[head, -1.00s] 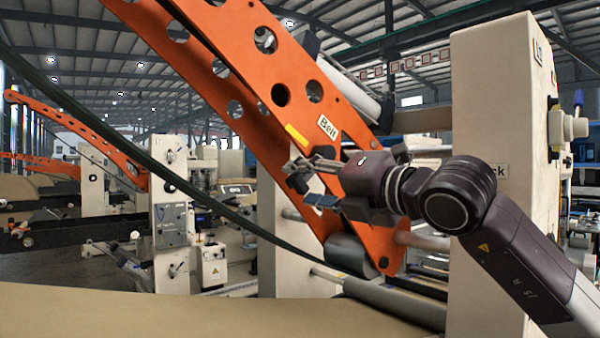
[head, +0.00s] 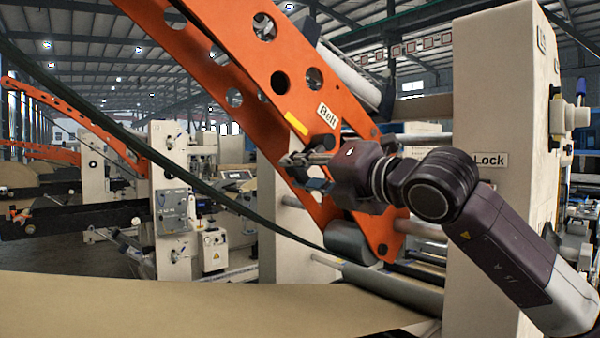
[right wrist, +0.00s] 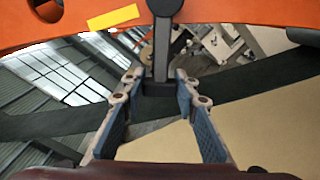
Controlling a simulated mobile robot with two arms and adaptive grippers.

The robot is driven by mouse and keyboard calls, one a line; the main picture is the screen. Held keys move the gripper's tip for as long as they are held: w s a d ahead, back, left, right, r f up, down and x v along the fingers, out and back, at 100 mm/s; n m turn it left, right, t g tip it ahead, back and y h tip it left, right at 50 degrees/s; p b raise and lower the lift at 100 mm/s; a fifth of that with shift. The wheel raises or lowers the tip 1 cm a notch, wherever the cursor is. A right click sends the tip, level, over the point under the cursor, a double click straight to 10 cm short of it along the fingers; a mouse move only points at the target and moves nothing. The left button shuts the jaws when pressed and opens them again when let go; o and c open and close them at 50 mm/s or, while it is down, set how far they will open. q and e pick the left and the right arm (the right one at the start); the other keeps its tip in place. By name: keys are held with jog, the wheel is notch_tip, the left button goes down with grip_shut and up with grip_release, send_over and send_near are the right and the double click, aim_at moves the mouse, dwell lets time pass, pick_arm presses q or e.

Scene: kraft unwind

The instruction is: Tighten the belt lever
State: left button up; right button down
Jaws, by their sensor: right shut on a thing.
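The belt lever (right wrist: 162,45) is a dark bar with a round pivot, on the orange arm (head: 235,75) below the "Belt" label (head: 328,115). In the right wrist view it reaches down from the orange arm to between my fingertips. My right gripper (right wrist: 160,88) is shut on the end of the lever, one finger on each side. In the head view my right gripper (head: 303,170) is at the orange arm's left edge, and the lever is mostly hidden by the fingers. My left gripper is not in view.
A green-black belt (head: 190,188) runs diagonally behind the gripper. A grey roller (head: 350,243) sits at the orange arm's lower end. A brown paper sheet (head: 180,310) spreads below. A cream post (head: 495,110) with a "Lock" label (head: 490,160) stands at right.

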jog(key=shift+a+m+b, duration=0.1)
jog(key=shift+m+b, duration=0.2)
jog(key=shift+b, duration=0.3)
jog(key=m+b, duration=0.1)
jog(key=b, duration=0.1)
jog(key=r+m+b, duration=0.1)
jog(key=b, duration=0.1)
jog(key=shift+s+a+r, duration=0.25)
jog(key=shift+s+a, duration=0.1)
jog(key=shift+a, duration=0.05)
jog(key=shift+s+a+r+m+b, duration=0.1)
jog(key=shift+r+m+b, duration=0.35)
jog(key=shift+m, duration=0.15)
jog(key=shift+s+a+r+m+b, duration=0.1)
jog(key=shift+r+m+b, duration=0.3)
jog(key=shift+m, duration=0.2)
jog(key=shift+r+m+b, duration=0.4)
jog(key=shift+r+m, duration=0.5)
jog(key=shift+m, duration=0.2)
